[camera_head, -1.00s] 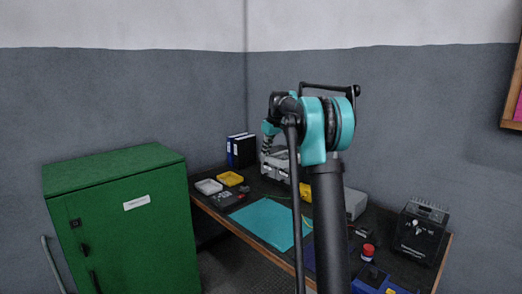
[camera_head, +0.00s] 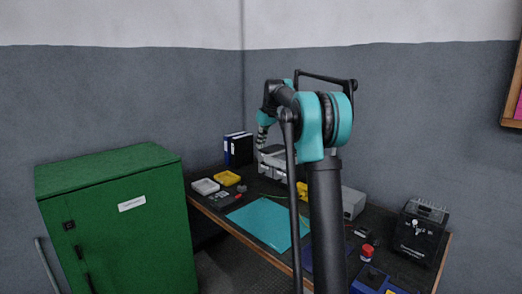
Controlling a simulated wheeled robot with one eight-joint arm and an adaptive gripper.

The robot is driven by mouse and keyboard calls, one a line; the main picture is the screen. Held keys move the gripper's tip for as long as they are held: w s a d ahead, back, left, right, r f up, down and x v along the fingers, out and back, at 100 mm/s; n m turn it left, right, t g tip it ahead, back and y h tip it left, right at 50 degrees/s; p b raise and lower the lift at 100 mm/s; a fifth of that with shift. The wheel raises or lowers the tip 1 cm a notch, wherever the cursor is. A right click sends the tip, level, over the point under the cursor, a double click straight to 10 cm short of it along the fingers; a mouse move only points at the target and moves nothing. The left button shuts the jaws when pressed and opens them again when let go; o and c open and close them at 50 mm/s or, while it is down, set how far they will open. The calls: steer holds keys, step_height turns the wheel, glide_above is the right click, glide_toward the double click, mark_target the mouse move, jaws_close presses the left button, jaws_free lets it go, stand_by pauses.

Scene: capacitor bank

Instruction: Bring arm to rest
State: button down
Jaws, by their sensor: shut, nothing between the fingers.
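My arm rises in front of the workbench, with a black column and teal joints, and bends away from me at its top. My gripper (camera_head: 261,149) hangs small and dark at the far end of the arm, pointing down, in front of the grey wall and close by the grey equipment in the picture. It is shut and empty. My own arm hides part of the bench behind it.
The workbench (camera_head: 219,214) carries a teal mat (camera_head: 262,222), a white tray (camera_head: 205,186), a yellow tray (camera_head: 227,178), binders (camera_head: 238,149), grey equipment (camera_head: 352,203) and a black device (camera_head: 420,230). A green cabinet (camera_head: 120,220) stands at left.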

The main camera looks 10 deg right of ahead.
steer(key=a+v, duration=0.1)
steer(key=v, duration=0.4)
steer(key=s+f+m, duration=0.2)
steer(key=s+f, duration=0.9)
steer(key=s, duration=0.4)
steer(key=s+d+f+m+h, duration=0.1)
steer(key=s+f+m, duration=0.1)
steer(key=s+f, duration=1)
steer(key=s+d+f+m+t+h, duration=0.1)
steer(key=s+f+m, duration=0.1)
steer(key=s+f, duration=0.9)
steer(key=s, duration=0.8)
steer(key=shift+s+f+m, duration=0.2)
steer(key=shift+f+m, duration=0.05)
steer(key=shift+m, duration=0.15)
